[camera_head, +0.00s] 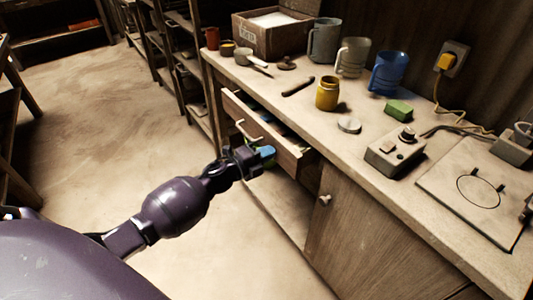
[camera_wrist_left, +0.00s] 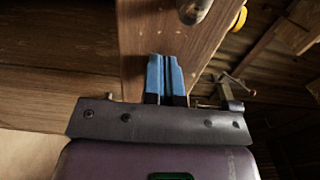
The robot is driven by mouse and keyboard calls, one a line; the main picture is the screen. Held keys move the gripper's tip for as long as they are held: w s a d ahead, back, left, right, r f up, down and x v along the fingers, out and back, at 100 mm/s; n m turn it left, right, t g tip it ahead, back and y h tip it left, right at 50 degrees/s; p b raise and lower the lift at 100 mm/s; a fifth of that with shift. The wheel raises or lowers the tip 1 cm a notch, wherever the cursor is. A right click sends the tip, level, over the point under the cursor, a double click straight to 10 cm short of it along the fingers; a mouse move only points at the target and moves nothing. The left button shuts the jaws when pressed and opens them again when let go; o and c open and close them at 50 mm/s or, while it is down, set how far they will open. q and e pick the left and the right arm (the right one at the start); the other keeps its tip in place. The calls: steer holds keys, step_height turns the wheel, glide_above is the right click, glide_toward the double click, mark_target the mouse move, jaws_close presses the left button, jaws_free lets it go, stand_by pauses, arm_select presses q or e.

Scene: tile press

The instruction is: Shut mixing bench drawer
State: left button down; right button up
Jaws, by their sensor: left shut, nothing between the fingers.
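The mixing bench drawer (camera_head: 277,149) stands partly open below the worktop, with its light handle (camera_head: 246,131) on the front and some items showing inside. My left gripper (camera_head: 266,152) is in front of the drawer's near right end, its blue fingertips together and empty. In the left wrist view the shut blue fingers (camera_wrist_left: 165,74) lie over or against a wooden panel (camera_wrist_left: 168,40); I cannot tell whether they touch it. A rounded light part, perhaps the handle (camera_wrist_left: 193,10), shows just beyond the fingertips. My right gripper is out of view.
The worktop (camera_head: 320,130) holds several mugs, a yellow jar (camera_head: 327,93), a green block (camera_head: 398,110), a control box (camera_head: 395,151) and a wooden crate (camera_head: 275,30). A closed cupboard door (camera_head: 375,235) is right of the drawer. The floor (camera_head: 110,110) at left is clear.

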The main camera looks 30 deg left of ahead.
mark_target(291, 142)
arm_select(q)
steer(key=b+x, duration=0.1)
steer(key=x, duration=0.7)
steer(key=shift+w+d+f, duration=0.15)
steer(key=shift+w, duration=0.2)
steer(key=shift+w+b, duration=0.15)
steer(key=shift+b, duration=0.15)
steer(key=shift+r, duration=0.35)
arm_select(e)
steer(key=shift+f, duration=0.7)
arm_select(q)
steer(key=shift+w+r, duration=0.1)
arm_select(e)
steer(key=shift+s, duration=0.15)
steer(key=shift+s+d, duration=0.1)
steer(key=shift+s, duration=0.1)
